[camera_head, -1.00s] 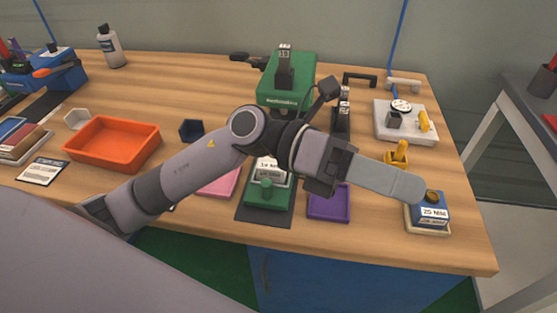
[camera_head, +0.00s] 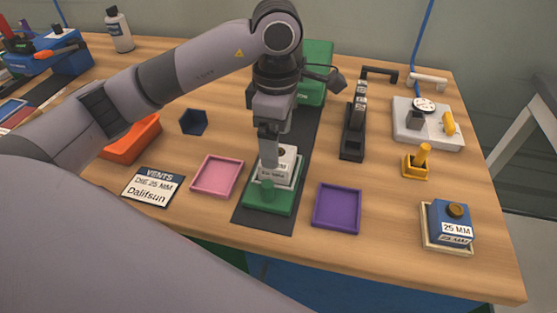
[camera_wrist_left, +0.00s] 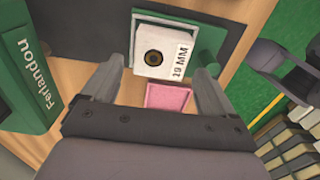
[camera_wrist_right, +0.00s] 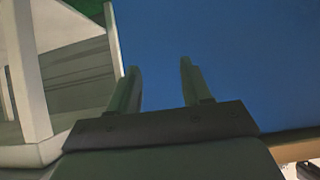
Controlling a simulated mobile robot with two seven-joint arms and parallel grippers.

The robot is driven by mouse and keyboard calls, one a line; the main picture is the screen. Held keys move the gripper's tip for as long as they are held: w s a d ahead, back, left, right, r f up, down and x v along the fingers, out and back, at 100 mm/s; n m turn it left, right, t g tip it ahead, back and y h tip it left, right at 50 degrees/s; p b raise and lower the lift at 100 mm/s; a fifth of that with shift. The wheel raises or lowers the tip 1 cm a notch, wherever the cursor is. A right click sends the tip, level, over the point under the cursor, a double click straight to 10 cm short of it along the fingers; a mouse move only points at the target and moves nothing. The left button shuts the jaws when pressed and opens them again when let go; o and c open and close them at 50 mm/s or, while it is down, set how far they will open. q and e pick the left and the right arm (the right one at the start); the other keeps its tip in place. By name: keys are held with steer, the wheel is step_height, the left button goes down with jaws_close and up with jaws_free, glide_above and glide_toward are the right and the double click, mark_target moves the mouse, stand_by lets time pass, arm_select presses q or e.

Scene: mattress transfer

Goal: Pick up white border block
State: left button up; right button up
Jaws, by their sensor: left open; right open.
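A white block (camera_head: 287,158) with a dark round hole and a size label sits on the green base (camera_head: 277,203) in the middle of the table. It also shows in the left wrist view (camera_wrist_left: 160,42), where its label reads 19 MM. My left gripper (camera_head: 268,163) points down at the block in the head view and partly covers it. In the left wrist view the two fingers of my left gripper (camera_wrist_left: 158,72) are apart, with the block beyond the tips and nothing held. My right gripper (camera_wrist_right: 159,75) is open and empty, facing a blue surface (camera_wrist_right: 155,35).
A pink tray (camera_head: 217,177) lies left of the green base and a purple tray (camera_head: 337,208) right of it. A green machine (camera_head: 317,75) stands behind. A blue 25 MM block (camera_head: 455,224) sits at the right. The front middle-right table is bare.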

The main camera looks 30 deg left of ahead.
mark_target(282, 175)
arm_select(q)
step_height(282, 175, down, 5)
steer(key=shift+d+r, duration=0.1)
steer(key=shift+d, duration=0.05)
steer(key=c, duration=0.8)
steer(key=shift+r, duration=0.15)
